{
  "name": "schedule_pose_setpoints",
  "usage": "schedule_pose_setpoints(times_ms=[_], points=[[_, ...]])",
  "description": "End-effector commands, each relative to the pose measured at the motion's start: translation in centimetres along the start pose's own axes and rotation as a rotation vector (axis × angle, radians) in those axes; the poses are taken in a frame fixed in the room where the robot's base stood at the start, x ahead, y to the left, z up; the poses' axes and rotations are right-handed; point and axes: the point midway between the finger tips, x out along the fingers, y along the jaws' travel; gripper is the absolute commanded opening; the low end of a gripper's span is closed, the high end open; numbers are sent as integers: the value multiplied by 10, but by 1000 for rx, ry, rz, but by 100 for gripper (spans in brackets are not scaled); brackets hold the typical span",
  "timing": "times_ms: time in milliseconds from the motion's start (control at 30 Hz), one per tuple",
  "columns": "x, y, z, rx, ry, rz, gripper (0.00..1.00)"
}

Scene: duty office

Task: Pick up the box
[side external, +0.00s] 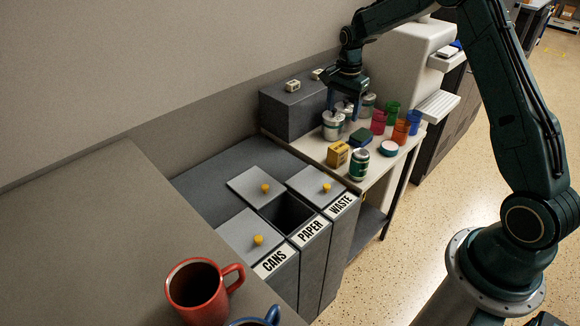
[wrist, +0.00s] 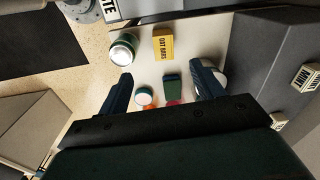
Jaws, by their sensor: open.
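A yellow box (side external: 337,154) stands near the front edge of the white table. In the wrist view the yellow box (wrist: 163,44), lettered "OAT BARS", lies beyond my fingertips. A dark green box (side external: 361,137) lies behind it; in the wrist view this green box (wrist: 172,88) shows between my fingers. My gripper (side external: 345,108) is above the table's back part, by the white tins, pointing down. In the wrist view my gripper (wrist: 162,69) is open with the fingers wide apart, and nothing is held. Its height above the green box is hard to tell.
A green can (side external: 359,165) stands right of the yellow box. A grey cabinet (side external: 290,112) with small boxes is at the left. Lidded bins (side external: 287,213) stand in front.

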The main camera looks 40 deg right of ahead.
Motion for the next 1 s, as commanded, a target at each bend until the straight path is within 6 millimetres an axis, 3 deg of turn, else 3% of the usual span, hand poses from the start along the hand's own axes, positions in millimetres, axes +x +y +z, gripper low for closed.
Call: schedule_pose_setpoints(times_ms=[33, 200, 667, 1000], points=[[12, -1, -5, 29, -5, 11, 66], [37, -4, -17, 101, -12, 29, 66], [53, -4, -20, 124, -15, 37, 66], [98, -3, -19, 123, -15, 37, 66]])
